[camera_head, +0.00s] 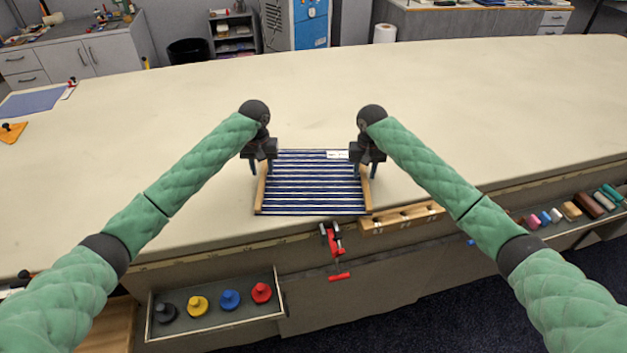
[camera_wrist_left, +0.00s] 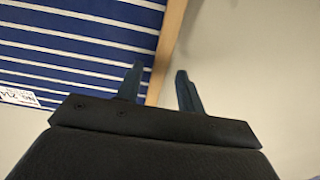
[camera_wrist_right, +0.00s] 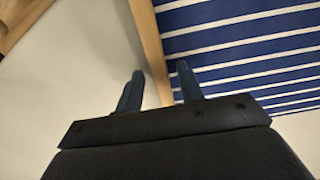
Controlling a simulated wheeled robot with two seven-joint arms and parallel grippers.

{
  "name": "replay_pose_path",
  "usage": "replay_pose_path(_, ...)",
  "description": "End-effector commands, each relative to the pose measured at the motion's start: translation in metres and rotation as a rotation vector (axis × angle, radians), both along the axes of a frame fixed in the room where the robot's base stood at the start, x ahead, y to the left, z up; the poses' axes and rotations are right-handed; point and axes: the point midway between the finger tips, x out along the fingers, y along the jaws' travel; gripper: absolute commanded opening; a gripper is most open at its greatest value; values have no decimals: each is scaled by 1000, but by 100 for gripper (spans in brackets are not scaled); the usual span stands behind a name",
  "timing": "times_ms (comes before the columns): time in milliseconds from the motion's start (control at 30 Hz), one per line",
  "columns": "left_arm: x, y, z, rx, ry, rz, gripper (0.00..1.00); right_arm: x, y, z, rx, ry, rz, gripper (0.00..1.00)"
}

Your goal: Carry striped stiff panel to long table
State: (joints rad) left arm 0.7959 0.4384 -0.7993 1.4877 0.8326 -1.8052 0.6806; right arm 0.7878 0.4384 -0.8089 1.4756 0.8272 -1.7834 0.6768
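The striped stiff panel (camera_head: 312,185), blue and white with wooden side rails and a white label, lies flat on the long table (camera_head: 440,90) at its front edge. My left gripper (camera_head: 261,168) is over the panel's left rail. In the left wrist view its open fingers (camera_wrist_left: 158,88) stand either side of the rail (camera_wrist_left: 167,45), with gaps. My right gripper (camera_head: 366,170) is over the right rail. In the right wrist view its open fingers (camera_wrist_right: 158,88) likewise stand either side of the rail (camera_wrist_right: 147,40). Whether the fingertips reach below the rail top is unclear.
A red clamp (camera_head: 333,240) hangs at the table's front edge below the panel. A wooden block rack (camera_head: 403,219) is right of the panel. An open drawer (camera_head: 215,322) with several coloured knobs juts out at front left. The tabletop behind the panel is clear.

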Motion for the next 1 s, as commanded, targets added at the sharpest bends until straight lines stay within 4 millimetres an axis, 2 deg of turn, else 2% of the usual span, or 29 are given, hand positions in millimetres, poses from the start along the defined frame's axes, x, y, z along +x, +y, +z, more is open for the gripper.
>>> replay_pose_path(300, 1, 0, 61, 0, -3, 0, 38, 0, 0, 0, 0, 0, 0, 38)
replay_pose_path(500, 1, 0, 91, -1, -1, 0, 38, 0, 0, 0, 0, 0, 0, 38)
replay_pose_path(767, 1, 0, 106, 0, 0, 0, 38, 0, 0, 2, 0, 0, 0, 38)
replay_pose_path(867, 1, 0, 107, 0, 0, 0, 38, 0, 0, 10, 1, -1, 0, 38)
replay_pose_path(1000, 1, 0, 107, 0, 0, 0, 38, 1, 1, 32, 1, -2, 1, 38)
